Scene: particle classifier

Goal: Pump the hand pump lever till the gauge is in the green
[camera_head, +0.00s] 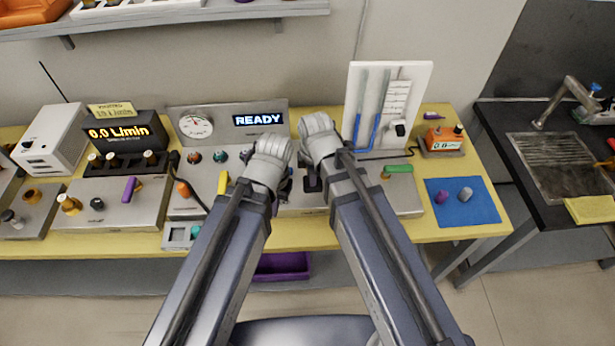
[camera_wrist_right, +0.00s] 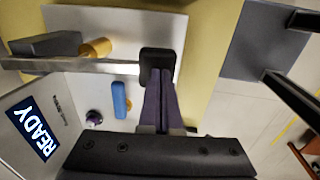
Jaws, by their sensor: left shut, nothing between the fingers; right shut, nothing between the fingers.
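The round white gauge (camera_head: 196,126) is on the grey back panel, left of the lit READY display (camera_head: 260,119); its needle reading is too small to tell. In the right wrist view, a metal bar ending in a black grip (camera_wrist_right: 160,63), which looks like the pump lever, reaches over a grey plate. My right gripper (camera_wrist_right: 160,100) is shut and empty, with its fingertips close to that grip; I cannot tell whether they touch. In the head view, my right gripper (camera_head: 314,180) is over the bench, its fingers partly hidden. My left gripper (camera_head: 277,187) is shut beside it, also partly hidden.
A gold cylinder (camera_wrist_right: 97,48) and a blue handle (camera_wrist_right: 121,99) are near the bar. A white board with blue tubes (camera_head: 388,105) stands behind on the right. A yellow handle (camera_head: 223,183) is left of my left gripper. A blue mat (camera_head: 462,203) lies to the right.

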